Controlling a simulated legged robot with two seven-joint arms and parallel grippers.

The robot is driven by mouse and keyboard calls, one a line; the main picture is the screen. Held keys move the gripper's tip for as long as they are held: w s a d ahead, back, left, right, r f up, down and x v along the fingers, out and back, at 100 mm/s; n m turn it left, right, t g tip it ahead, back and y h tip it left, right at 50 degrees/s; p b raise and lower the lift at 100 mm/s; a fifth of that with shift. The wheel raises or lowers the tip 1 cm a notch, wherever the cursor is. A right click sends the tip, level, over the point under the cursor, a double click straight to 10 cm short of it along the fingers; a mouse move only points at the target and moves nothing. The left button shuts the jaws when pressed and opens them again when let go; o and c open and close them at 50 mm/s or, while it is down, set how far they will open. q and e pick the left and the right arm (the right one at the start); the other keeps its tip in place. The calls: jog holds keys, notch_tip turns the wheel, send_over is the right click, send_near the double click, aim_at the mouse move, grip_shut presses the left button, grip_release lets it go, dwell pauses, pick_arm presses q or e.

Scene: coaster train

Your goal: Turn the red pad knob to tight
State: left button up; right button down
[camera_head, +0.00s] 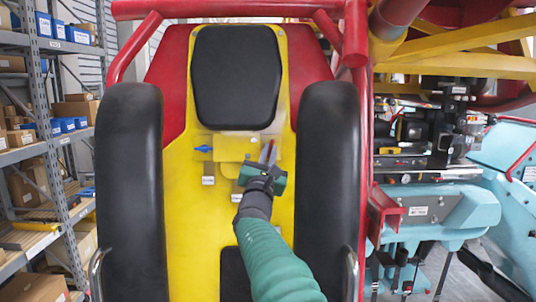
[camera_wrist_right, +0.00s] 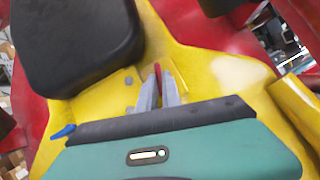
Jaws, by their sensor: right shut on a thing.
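The red pad knob (camera_head: 271,147) is a narrow red piece on the yellow seat back (camera_head: 220,240), below the black pad (camera_head: 235,78). My right gripper (camera_head: 265,155) reaches up to it from below and is shut on it. In the right wrist view the knob's red tip (camera_wrist_right: 157,69) shows between the two grey fingers (camera_wrist_right: 159,90). The rest of the knob is hidden by the fingers, and its exact turn angle is hard to tell. My left gripper is not in view.
A blue knob (camera_head: 203,149) sits left of the red one, with small label plates (camera_head: 208,181) below. Thick black side pads (camera_head: 128,190) and (camera_head: 327,190) flank the yellow back. Red bars (camera_head: 230,9) cross above. Shelves stand left, teal machinery (camera_head: 440,212) right.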

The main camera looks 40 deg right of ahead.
jog(key=shift+f, duration=0.15)
jog(key=shift+w+a+m, duration=0.1)
jog(key=shift+w+m, duration=0.05)
jog(key=shift+m, duration=0.15)
jog(key=shift+w+a+r+m+g+y+p, duration=0.1)
jog(key=shift+r+m+g+y+p, duration=0.2)
jog(key=shift+m+g+p, duration=2.05)
jog(key=shift+w+a+r+m+g+y+p, duration=0.1)
jog(key=shift+m+g+y+p, duration=0.6)
jog(key=shift+m, duration=2.8)
jog(key=shift+w+r+m+g+p, duration=0.1)
jog(key=shift+r+m+g+p, duration=0.1)
jog(key=shift+m+g+p, duration=2.35)
jog(key=shift+f+m+t+b, duration=0.1)
jog(key=shift+m+t+b, duration=0.3)
jog(key=shift+m+b, duration=0.1)
jog(key=c, duration=1.6)
grip_release()
jog(key=shift+o, duration=0.3)
